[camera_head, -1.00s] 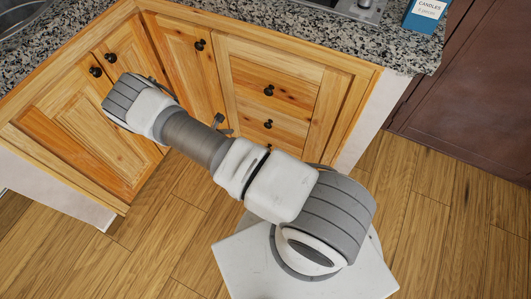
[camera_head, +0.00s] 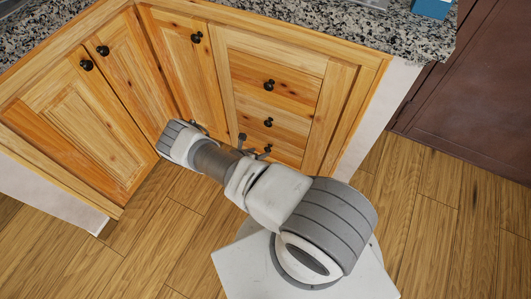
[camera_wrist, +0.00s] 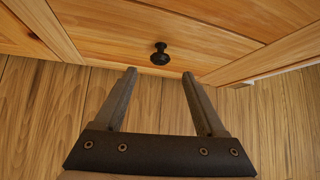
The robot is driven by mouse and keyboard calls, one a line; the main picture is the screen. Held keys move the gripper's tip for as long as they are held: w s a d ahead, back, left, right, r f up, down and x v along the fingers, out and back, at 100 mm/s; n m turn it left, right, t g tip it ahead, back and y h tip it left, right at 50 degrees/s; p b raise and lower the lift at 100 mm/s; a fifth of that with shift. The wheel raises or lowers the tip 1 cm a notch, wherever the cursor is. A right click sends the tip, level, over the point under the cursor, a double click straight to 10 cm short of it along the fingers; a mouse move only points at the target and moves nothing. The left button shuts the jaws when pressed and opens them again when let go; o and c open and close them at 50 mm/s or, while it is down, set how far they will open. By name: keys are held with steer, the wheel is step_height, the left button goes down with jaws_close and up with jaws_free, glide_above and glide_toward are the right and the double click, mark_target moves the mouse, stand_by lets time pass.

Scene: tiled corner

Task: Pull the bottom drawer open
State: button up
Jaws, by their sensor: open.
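The bottom drawer (camera_head: 288,153) is the lowest wooden front in the drawer stack, partly hidden behind my arm in the head view. It looks closed. Its dark round knob (camera_wrist: 160,53) shows clearly in the wrist view, on the wooden front. My gripper (camera_wrist: 159,74) is open and empty. Its two fingertips point toward the drawer front, one on each side of the knob's line, with the knob just beyond them and not visibly touched. In the head view my gripper (camera_head: 253,147) is low in front of the drawers, close to the bottom knob.
Two drawers with dark knobs (camera_head: 269,85) (camera_head: 268,122) sit above. Cabinet doors (camera_head: 75,120) with knobs stand at the left and in the corner. A granite counter (camera_head: 330,28) overhangs. A dark brown panel (camera_head: 480,90) stands right. The wooden floor (camera_head: 430,220) is clear.

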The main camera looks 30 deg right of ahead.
mark_target(267, 150)
steer(key=b+x, duration=0.2)
steer(key=x, duration=0.4)
steer(key=shift+w+d+f, duration=0.15)
steer(key=shift+d+f, duration=0.1)
steer(key=shift+d, duration=0.05)
jaws_close()
stand_by(1.1)
